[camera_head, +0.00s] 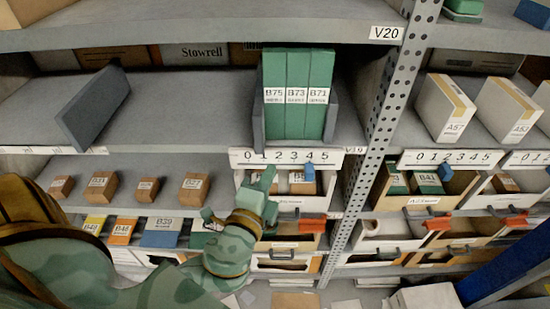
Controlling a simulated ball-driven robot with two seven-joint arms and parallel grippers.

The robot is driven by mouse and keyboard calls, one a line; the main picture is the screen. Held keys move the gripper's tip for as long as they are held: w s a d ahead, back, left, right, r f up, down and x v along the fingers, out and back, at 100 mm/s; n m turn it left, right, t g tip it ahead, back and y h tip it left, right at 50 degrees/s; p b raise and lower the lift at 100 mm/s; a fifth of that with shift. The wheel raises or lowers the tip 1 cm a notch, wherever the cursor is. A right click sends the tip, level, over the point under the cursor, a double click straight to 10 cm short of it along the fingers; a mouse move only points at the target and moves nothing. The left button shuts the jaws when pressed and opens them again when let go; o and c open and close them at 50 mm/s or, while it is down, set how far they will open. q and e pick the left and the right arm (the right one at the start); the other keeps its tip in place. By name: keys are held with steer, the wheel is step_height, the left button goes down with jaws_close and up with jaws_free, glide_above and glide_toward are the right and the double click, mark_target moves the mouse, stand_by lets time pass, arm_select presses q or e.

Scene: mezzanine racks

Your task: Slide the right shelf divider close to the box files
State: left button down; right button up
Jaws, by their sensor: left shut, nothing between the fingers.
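Three green box files (298,95), labelled B75, B73 and B71, stand upright side by side on the middle shelf. A grey divider panel (332,112) stands just to their right, and another grey panel (258,112) stands close on their left. A separate dark grey divider (92,105) stands at an angle far to the left on the same shelf. A white scale strip (285,157) numbered 0 to 5 runs along the shelf edge below the files, with a blue marker (309,168). My left gripper (265,180) is shut and empty, below and in front of that strip. My right gripper is out of view.
A perforated metal upright (385,125) stands right of the files. The shelf between the far-left divider and the files is bare. Lower shelves hold small cartons (194,186) and open bins with red-orange parts (312,225). An upper shelf (200,22) overhangs the files.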

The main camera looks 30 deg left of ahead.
mark_target(262, 144)
arm_select(q)
steer(key=p+x, duration=0.2)
steer(key=x, duration=0.8)
steer(key=s+a, duration=0.2)
steer(key=a, duration=0.1)
steer(key=shift+s+p, duration=0.25)
steer(key=shift+p, duration=0.1)
steer(key=shift+s+a+f, duration=0.1)
steer(key=shift+s+a, duration=0.15)
steer(key=shift+a, duration=0.15)
steer(key=shift+s+a, duration=0.2)
steer(key=shift+a, duration=0.1)
steer(key=shift+w, duration=0.1)
